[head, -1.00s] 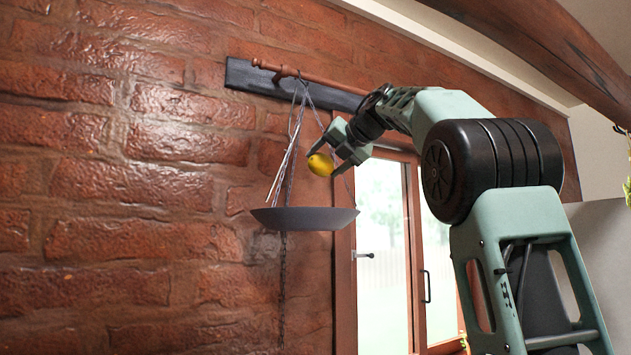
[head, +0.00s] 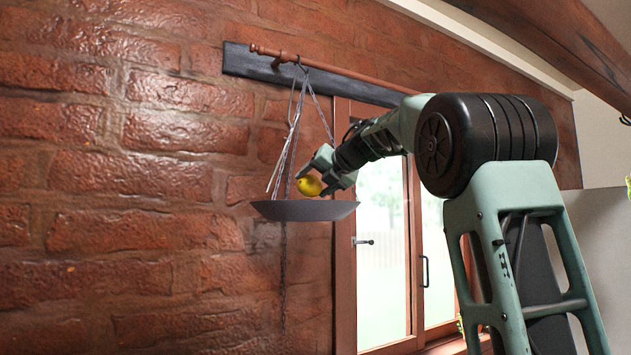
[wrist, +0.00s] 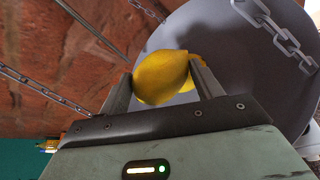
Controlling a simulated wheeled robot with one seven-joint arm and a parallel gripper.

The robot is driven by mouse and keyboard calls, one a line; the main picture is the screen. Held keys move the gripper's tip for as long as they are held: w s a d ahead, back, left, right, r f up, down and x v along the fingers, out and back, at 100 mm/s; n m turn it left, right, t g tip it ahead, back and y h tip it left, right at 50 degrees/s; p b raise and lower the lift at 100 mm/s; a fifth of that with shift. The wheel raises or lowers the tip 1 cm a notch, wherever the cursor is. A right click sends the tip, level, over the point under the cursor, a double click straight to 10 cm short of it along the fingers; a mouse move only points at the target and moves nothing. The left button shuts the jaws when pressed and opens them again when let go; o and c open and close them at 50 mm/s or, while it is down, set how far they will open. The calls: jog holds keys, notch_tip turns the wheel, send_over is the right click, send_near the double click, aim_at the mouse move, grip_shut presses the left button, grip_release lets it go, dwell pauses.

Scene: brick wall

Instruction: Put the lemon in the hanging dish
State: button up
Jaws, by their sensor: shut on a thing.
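The yellow lemon (head: 310,186) is held between the fingers of my gripper (head: 318,180), just above the hanging dish (head: 305,211). The dish is a shallow grey pan hung on chains from a rod on the wall. In the wrist view the lemon (wrist: 160,76) sits between both fingertips, with the dish (wrist: 250,75) behind it and to the right. Whether the lemon touches the dish I cannot tell. My gripper is shut on the lemon.
Chains (head: 327,118) run up from the dish close to my gripper, and one chain (wrist: 275,35) crosses the wrist view. A brick wall (head: 130,190) stands behind, and a window (head: 385,240) is to the right of the dish.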

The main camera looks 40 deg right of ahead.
jog(key=shift+f, duration=0.15)
jog(key=shift+f+b, duration=0.45)
jog(key=shift+b, duration=0.05)
jog(key=o, duration=1.3)
jog(key=shift+c, duration=0.2)
jog(key=shift+r, duration=0.1)
jog(key=shift+r+p, duration=0.3)
jog(key=shift+p, duration=0.05)
jog(key=shift+s+r, duration=0.25)
jog(key=shift+r, duration=0.05)
jog(key=b+v, duration=0.3)
jog(key=v, duration=0.8)
jog(key=shift+s+b, duration=0.25)
jog(key=shift+b, duration=0.1)
jog(key=shift+r, duration=0.1)
